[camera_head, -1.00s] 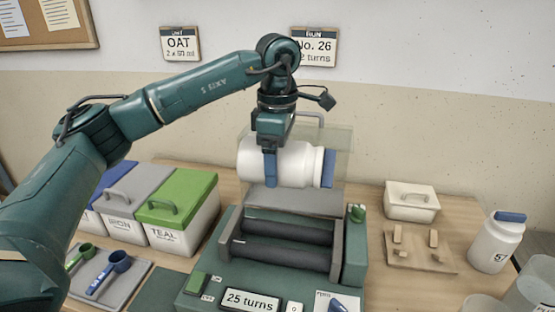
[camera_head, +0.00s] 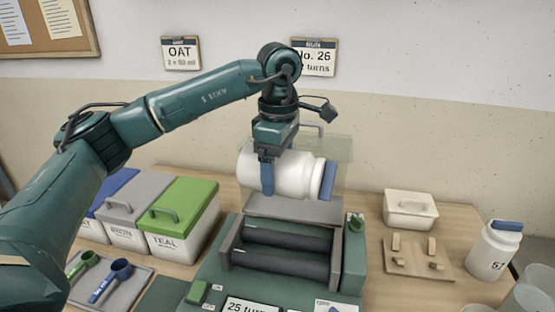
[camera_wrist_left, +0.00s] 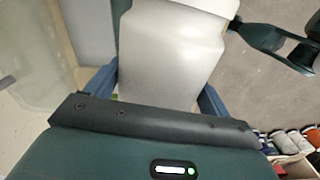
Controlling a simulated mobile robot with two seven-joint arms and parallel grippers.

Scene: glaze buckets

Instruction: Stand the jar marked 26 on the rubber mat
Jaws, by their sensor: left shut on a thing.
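My left gripper (camera_head: 266,178) is shut on a white jar (camera_head: 290,174) with a blue lid (camera_head: 328,181). The jar lies on its side in the air above the back of the roller machine, its lid to the right and slightly low. No number shows on it. It also fills the middle of the left wrist view (camera_wrist_left: 165,60), between the fingers. A dark green flat patch, seemingly the rubber mat (camera_head: 158,293), lies left of the machine, cut by the bottom edge. My right gripper is not in view.
The green roller machine (camera_head: 210,272) has two bare dark rollers (camera_head: 285,239) and a clear raised cover behind the jar. Lidded buckets (camera_head: 180,217) and a scoop tray (camera_head: 130,285) stand left.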

